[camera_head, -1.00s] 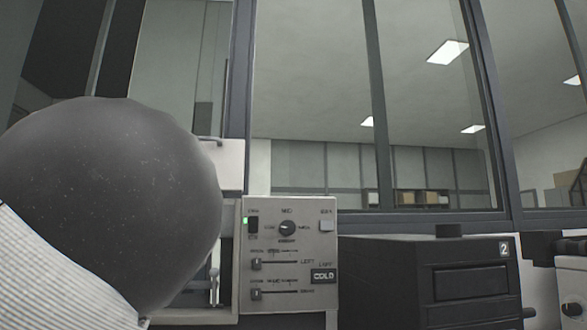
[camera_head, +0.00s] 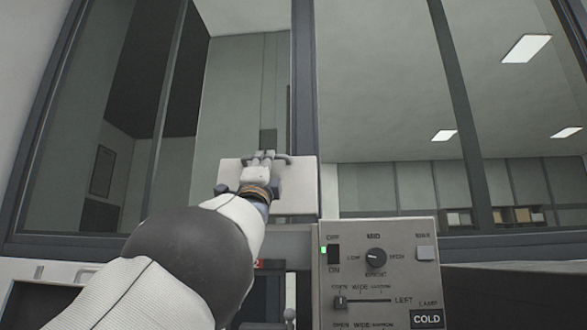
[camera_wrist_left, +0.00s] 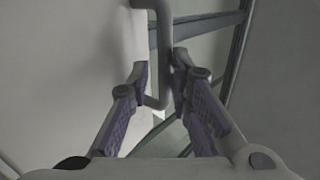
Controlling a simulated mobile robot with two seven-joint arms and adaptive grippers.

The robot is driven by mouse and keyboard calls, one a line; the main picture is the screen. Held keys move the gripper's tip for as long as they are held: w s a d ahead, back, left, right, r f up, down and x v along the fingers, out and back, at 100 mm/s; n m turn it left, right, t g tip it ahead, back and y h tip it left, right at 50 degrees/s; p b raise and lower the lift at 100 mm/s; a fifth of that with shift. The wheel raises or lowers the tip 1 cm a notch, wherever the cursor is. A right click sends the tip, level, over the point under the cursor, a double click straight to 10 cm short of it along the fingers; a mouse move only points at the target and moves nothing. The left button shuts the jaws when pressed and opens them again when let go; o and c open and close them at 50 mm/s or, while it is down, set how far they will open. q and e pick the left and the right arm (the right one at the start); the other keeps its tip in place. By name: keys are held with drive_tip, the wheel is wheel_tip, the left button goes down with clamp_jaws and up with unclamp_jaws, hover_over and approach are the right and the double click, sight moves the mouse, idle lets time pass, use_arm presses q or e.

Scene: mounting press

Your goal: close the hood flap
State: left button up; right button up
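The hood flap (camera_head: 300,192) is a pale panel in front of the window in the head view, with a dark bar handle (camera_head: 278,158) along its top edge. My left arm reaches up to it from the lower left. My left gripper (camera_head: 264,157) is at the handle and covers part of the flap. In the left wrist view the grey handle bar (camera_wrist_left: 165,60) passes between the two fingertips of the gripper (camera_wrist_left: 160,72). The bar lies close to the right finger, with a gap to the left finger. My right gripper is not in view.
A dark unit (camera_head: 505,290) is at the lower right.

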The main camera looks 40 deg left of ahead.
use_arm(q)
drive_tip(key=shift+w+a+r, duration=0.2)
drive_tip(key=shift+w+r, duration=0.1)
drive_tip(key=shift+r, duration=0.3)
clamp_jaws()
drive_tip(key=shift+w+f, duration=0.1)
